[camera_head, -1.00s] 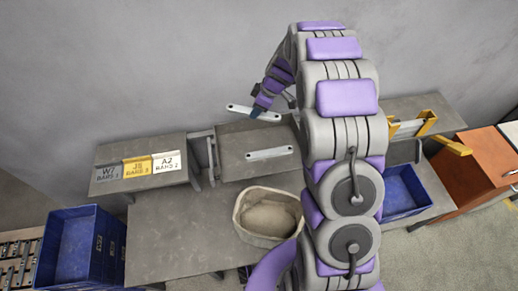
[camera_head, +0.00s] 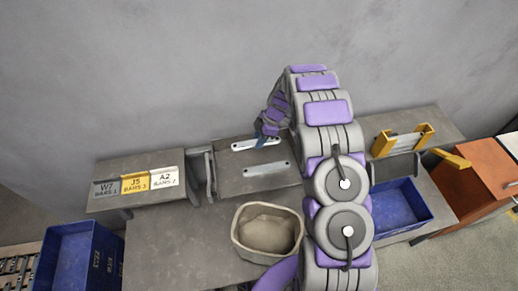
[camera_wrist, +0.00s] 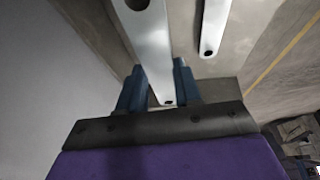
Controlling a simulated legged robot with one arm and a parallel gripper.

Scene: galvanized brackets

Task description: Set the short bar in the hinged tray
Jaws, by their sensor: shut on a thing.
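My gripper (camera_head: 267,142) is shut on a pale metal bar (camera_head: 245,145) with holes at its ends, over the back of a grey work surface (camera_head: 228,183). In the wrist view my gripper's blue fingers (camera_wrist: 158,88) stand on either side of this bar (camera_wrist: 152,42). A second pale bar (camera_head: 266,169) lies flat on the same surface, nearer the front; it also shows in the wrist view (camera_wrist: 214,24). Which bar is the short one is unclear. I cannot tell for sure which part is the hinged tray; a grey upright frame (camera_head: 209,173) stands at the surface's left edge.
A beige bin (camera_head: 240,240) stands in front of the surface. Labelled plates W7, J5 and A2 (camera_head: 135,184) stand on the left table. Blue crates stand at left (camera_head: 62,262) and right (camera_head: 404,205). A yellow-ended rack (camera_head: 383,143) stands right of my arm. Ahead is a wall.

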